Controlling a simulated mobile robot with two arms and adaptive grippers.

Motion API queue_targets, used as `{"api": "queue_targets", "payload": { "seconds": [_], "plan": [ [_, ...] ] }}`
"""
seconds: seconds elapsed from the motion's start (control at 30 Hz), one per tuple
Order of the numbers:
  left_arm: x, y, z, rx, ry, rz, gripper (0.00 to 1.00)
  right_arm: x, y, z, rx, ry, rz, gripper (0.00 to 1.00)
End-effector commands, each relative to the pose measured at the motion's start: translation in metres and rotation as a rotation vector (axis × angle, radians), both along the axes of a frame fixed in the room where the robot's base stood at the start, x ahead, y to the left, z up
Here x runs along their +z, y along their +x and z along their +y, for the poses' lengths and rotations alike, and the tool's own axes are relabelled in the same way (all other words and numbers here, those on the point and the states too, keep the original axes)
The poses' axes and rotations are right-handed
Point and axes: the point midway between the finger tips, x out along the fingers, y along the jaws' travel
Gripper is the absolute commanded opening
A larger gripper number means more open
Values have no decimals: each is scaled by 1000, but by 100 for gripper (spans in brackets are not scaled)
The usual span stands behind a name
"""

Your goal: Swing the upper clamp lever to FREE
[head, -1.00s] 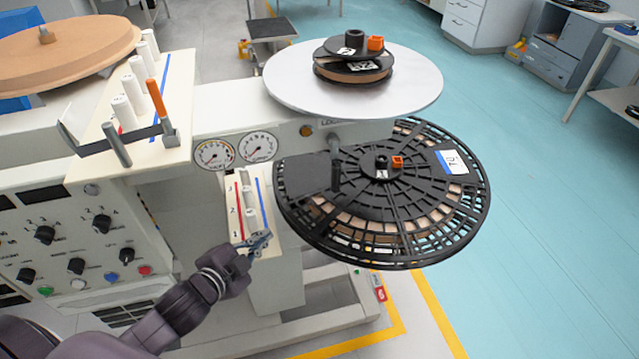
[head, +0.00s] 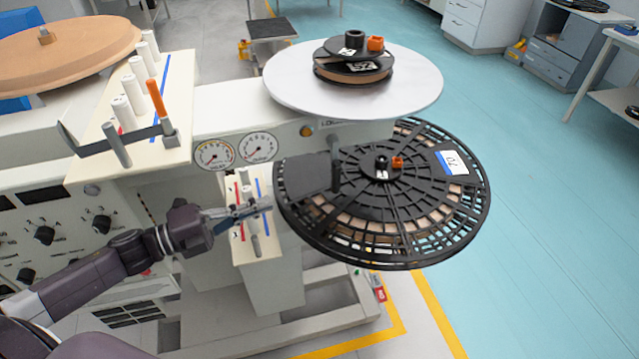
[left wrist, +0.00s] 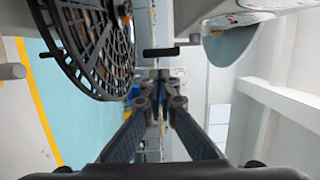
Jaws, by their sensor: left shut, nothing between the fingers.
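A grey lever-like post with a dark lower end (head: 335,170) hangs under the upper platter, in front of the lower reel. I cannot tell for sure that this post is the upper clamp lever. My left gripper (head: 268,203) is shut and empty, in front of the small cream panel, left of the post and apart from it. Its closed fingertips (left wrist: 160,76) show in the left wrist view, with a dark bar (left wrist: 161,52) beyond them. My right gripper is out of view.
The silver platter (head: 285,85) overhangs the lower black reel (head: 440,215), which sticks out to the right. The cream panel (head: 257,252) carries rollers and red and blue lines. Gauges (head: 215,154) sit above it. Open floor (head: 540,230) lies to the right.

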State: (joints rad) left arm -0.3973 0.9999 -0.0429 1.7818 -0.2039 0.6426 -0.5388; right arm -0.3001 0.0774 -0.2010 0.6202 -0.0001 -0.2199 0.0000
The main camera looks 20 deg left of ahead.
Motion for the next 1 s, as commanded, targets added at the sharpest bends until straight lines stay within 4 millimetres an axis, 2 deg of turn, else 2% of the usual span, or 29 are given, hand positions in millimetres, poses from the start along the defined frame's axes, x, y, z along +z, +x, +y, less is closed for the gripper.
{"api": "queue_targets", "payload": {
  "seconds": [0.47, 1.0],
  "plan": [
    [1, 7, -6, 2, -1, -1, 0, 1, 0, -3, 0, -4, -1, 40],
    [4, 57, -55, 1, -4, -2, 0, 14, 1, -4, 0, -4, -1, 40]
  ]
}}
